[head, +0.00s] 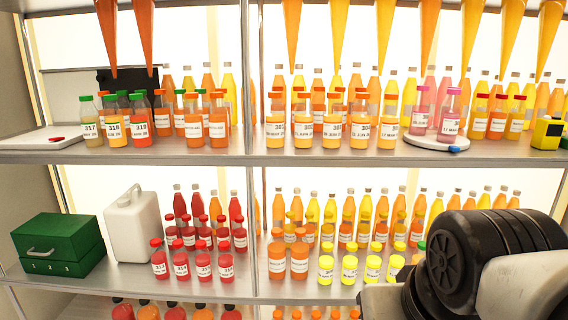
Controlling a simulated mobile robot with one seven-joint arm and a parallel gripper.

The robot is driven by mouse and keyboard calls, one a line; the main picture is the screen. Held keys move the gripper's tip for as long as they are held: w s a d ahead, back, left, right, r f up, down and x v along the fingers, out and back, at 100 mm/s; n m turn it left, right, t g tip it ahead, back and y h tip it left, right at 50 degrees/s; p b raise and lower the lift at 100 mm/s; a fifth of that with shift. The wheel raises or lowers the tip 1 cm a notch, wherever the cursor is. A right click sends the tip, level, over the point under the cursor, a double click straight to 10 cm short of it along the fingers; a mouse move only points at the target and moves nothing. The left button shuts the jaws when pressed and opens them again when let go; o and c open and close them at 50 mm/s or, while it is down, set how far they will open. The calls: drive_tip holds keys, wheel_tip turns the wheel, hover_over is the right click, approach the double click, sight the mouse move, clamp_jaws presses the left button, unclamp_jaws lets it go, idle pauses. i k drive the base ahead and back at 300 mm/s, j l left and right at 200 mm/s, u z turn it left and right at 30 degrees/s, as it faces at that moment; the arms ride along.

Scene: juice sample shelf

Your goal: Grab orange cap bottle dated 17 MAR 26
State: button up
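Several orange-capped bottles of orange juice with white labels stand upright in rows at the middle of the upper shelf. The front row includes a left one (275,128), a middle one (332,130) and a right one (388,128). The right one's label seems to begin with 17, but its full date is too small to read surely. Two more orange-capped bottles, one (277,260) beside another (299,260), stand at the front of the lower shelf. Bottles behind are partly hidden. My gripper is not in view; only part of my arm shows at lower right.
Green-capped bottles (194,125) stand left on the upper shelf (185,155); pink-capped bottles (450,115) stand right on a white disc. A green box (58,245), white canister (133,227) and red-capped bottles (181,262) share the lower shelf. Orange cones hang above. My arm covers the lower right.

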sight(389, 112)
drive_tip(key=l+u, duration=0.25)
drive_tip(key=l, duration=0.65)
drive_tip(key=k+l+u, duration=0.25)
drive_tip(key=l, duration=0.65)
drive_tip(key=i+l, duration=0.05)
drive_tip(key=i, duration=0.05)
